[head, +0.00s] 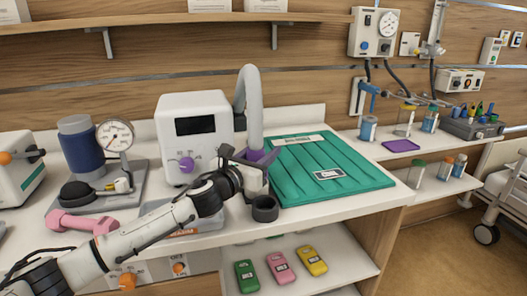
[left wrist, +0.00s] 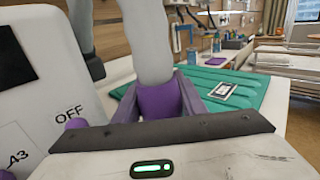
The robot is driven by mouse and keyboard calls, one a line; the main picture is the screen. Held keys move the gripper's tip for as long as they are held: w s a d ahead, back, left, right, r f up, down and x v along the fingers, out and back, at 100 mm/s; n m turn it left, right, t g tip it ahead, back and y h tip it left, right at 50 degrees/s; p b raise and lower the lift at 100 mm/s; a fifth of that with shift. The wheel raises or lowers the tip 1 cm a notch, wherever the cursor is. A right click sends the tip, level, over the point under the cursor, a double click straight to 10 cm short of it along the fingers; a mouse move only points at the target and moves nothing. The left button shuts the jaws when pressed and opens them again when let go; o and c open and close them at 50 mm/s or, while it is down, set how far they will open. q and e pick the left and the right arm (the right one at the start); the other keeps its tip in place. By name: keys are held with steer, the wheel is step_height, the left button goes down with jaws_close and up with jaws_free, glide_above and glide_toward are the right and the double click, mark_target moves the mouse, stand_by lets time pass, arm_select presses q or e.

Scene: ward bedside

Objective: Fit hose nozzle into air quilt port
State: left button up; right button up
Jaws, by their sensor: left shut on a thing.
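My left gripper (head: 257,160) is shut on the purple nozzle (head: 262,155) at the end of the thick grey hose (head: 253,105). In the left wrist view the nozzle (left wrist: 160,100) sits between the two fingers, with the hose (left wrist: 146,45) rising from it. The hose arches from behind the white blower unit (head: 194,130). The green air quilt (head: 318,158) lies flat on the counter, right of the gripper. A dark open ring (head: 265,208), possibly the port, stands below the gripper near the quilt's left front corner, apart from the nozzle. My right gripper is out of view.
A gauge with a blue cylinder (head: 77,145) and a pink dumbbell (head: 82,222) are on the left of the counter (head: 325,208). Coloured devices lie on the shelf below. Bottles and a purple tray (head: 400,146) are on the right.

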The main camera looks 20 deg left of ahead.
arm_select(q)
steer(key=shift+f+b, duration=0.65)
steer(key=shift+f, duration=0.3)
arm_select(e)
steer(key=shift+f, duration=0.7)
arm_select(q)
steer(key=o, duration=1.1)
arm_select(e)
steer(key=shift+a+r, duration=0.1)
arm_select(q)
steer(key=shift+s, duration=0.4)
steer(key=s, duration=0.3)
steer(key=s+a, duration=0.1)
steer(key=s, duration=0.2)
steer(key=s+a, duration=0.1)
steer(key=s, duration=0.2)
steer(key=shift+s, duration=0.2)
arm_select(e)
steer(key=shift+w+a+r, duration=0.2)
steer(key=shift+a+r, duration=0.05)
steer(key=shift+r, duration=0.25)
